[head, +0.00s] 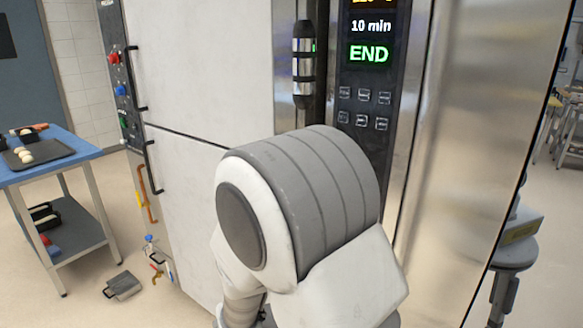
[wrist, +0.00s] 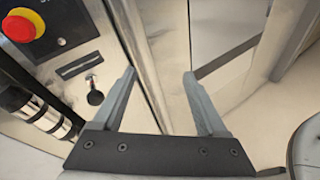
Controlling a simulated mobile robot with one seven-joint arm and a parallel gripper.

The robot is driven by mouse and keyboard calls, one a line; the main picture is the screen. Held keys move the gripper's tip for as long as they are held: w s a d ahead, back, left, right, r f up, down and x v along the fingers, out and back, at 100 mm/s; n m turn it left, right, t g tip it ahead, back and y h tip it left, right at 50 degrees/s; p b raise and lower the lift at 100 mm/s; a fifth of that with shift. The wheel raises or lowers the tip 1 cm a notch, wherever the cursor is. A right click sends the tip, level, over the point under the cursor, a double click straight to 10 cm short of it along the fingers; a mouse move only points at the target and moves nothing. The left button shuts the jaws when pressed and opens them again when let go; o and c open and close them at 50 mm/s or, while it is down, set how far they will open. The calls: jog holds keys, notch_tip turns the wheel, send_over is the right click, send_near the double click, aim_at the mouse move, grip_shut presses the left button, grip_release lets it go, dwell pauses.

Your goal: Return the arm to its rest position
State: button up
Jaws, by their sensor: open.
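My gripper (wrist: 158,88) shows in the wrist view with its two grey fingers apart and nothing between them. It faces the steel edge of the oven front. My white and grey arm fills the lower middle of the head view, bent in front of the oven. The gripper itself is hidden in the head view. The oven's control panel (head: 366,100) reads "10 min" and "END" in lit letters. A black and steel handle (head: 303,65) stands upright left of that panel.
The wrist view shows a red emergency button (wrist: 22,25) and a key switch (wrist: 95,97) near the gripper. A blue-topped table (head: 88,152) with a dark tray (head: 62,152) stands at the left. A dark object (head: 122,286) lies on the floor beside it.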

jog(key=s+d+r+m+g+y+p, duration=0.4)
jog(key=s+d+r+m+g+y, duration=0.3)
jog(key=s+r+m, duration=0.4)
jog(key=s+a+r+m+t+y+p, duration=0.3)
jog(key=a+r+m+t+y, duration=0.1)
jog(key=r+m, duration=0.5)
jog(key=r+t+y, duration=0.1)
jog(key=y, duration=0.1)
jog(key=shift+r+t+y+p, duration=0.15)
jog(key=shift+t+y+p, duration=0.15)
jog(key=shift+p, duration=0.05)
jog(key=shift+s, duration=0.1)
jog(key=c, duration=0.3)
jog(key=shift+d, duration=0.1)
jog(key=shift+c, duration=0.5)
jog(key=shift+d, duration=0.1)
